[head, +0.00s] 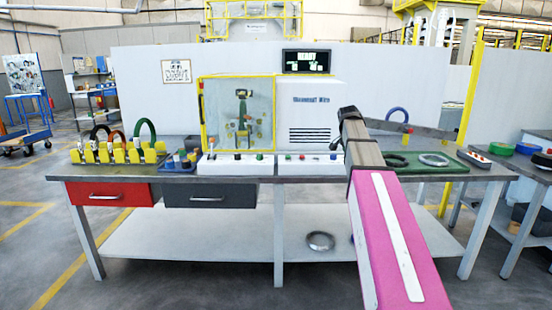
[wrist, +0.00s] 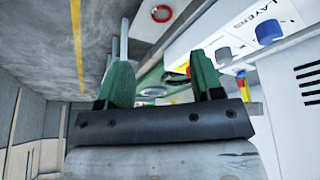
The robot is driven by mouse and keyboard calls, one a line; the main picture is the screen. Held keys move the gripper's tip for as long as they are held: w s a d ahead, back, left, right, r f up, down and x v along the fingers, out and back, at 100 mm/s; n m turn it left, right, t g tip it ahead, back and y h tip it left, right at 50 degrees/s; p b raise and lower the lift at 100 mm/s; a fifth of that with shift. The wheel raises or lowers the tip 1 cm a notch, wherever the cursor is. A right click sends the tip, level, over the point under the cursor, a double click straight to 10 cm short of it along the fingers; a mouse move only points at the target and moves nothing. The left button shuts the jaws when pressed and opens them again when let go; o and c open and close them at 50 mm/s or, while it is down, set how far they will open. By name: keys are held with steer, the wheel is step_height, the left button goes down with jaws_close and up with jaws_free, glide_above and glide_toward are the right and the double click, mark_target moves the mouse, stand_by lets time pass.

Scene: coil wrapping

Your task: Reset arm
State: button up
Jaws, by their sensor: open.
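My gripper (wrist: 158,60) shows in the wrist view with its two green fingers spread apart and nothing between them. It is close to the white control panel (wrist: 225,48) with its knobs, on the right of that view. In the head view my pink and grey arm reaches up over the right half of the workbench (head: 255,178), and I cannot make out the gripper's fingers there. The wrapping machine (head: 318,95) stands at the back of the bench, with a yellow-framed clear guard (head: 201,110) on its left.
Yellow holders (head: 118,155) with several coloured coils stand at the bench's left end. A green mat (head: 452,167) with dark and grey rings lies at its right. A grey ring (head: 320,241) lies on the lower shelf (head: 190,238). A side table (head: 520,168) stands at far right.

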steer(key=s+a+f+n+g+y, duration=0.1)
steer(key=s+a+f+n, duration=0.2)
steer(key=s+f, duration=0.6)
steer(key=s+a+f+n+y, duration=0.1)
steer(key=s+a+f+n, duration=0.2)
steer(key=f, duration=1.3)
steer(key=s+a+f+n+g+y, duration=0.1)
steer(key=s+a+f+n, duration=0.3)
steer(key=s+a+f, duration=0.3)
steer(key=s+f, duration=0.5)
steer(key=s, duration=0.3)
steer(key=shift+s+a+f+g, duration=0.15)
steer(key=shift+s+a+g, duration=0.1)
steer(key=shift+a+g, duration=0.05)
